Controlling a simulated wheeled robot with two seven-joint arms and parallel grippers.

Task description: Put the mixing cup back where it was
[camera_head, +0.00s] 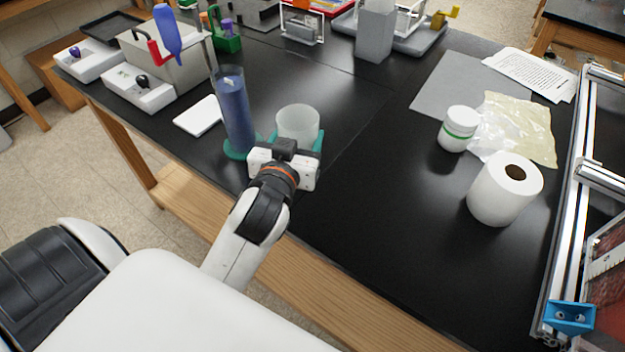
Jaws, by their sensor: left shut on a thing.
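The mixing cup (298,121) is a frosted, whitish, open-topped cup near the front left of the black table. My left gripper (294,147) comes at it from the front and is shut on it, with teal finger parts on its sides. The cup looks upright. Its lower part is hidden behind the gripper, so I cannot tell whether it touches the table. My right gripper is not in view.
A tall blue cylinder (236,113) on a teal base stands close left of the cup. A white pad (198,116) lies further left. A white jar (458,129) and paper roll (504,188) stand to the right. The table middle is clear.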

